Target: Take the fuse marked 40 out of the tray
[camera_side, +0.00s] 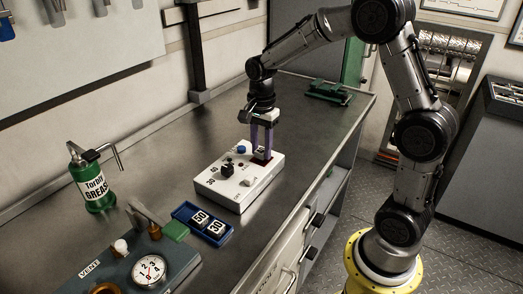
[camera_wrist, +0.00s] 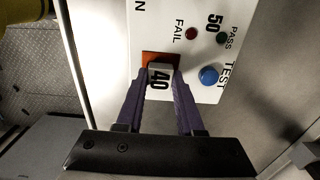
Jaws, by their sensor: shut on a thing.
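The blue tray (camera_side: 219,240) lies on the bench in the side view. It holds a fuse marked 50 (camera_side: 200,218) and a fuse marked 30 (camera_side: 216,227); its upper-left end looks empty. The fuse marked 40 (camera_wrist: 160,78) is out of the tray, between the fingertips of my gripper (camera_wrist: 161,72). It is at the orange-red socket (camera_wrist: 152,56) of the white tester box (camera_side: 225,194). I cannot tell how deep it sits there. In the side view my gripper (camera_side: 262,154) points down over the box's far right corner.
The tester has a blue TEST button (camera_wrist: 209,76), a red FAIL light (camera_wrist: 191,34), a green PASS light (camera_wrist: 222,38) and a black knob (camera_side: 227,169). A green grease can (camera_side: 94,184) and a gauge panel (camera_side: 122,278) stand at left.

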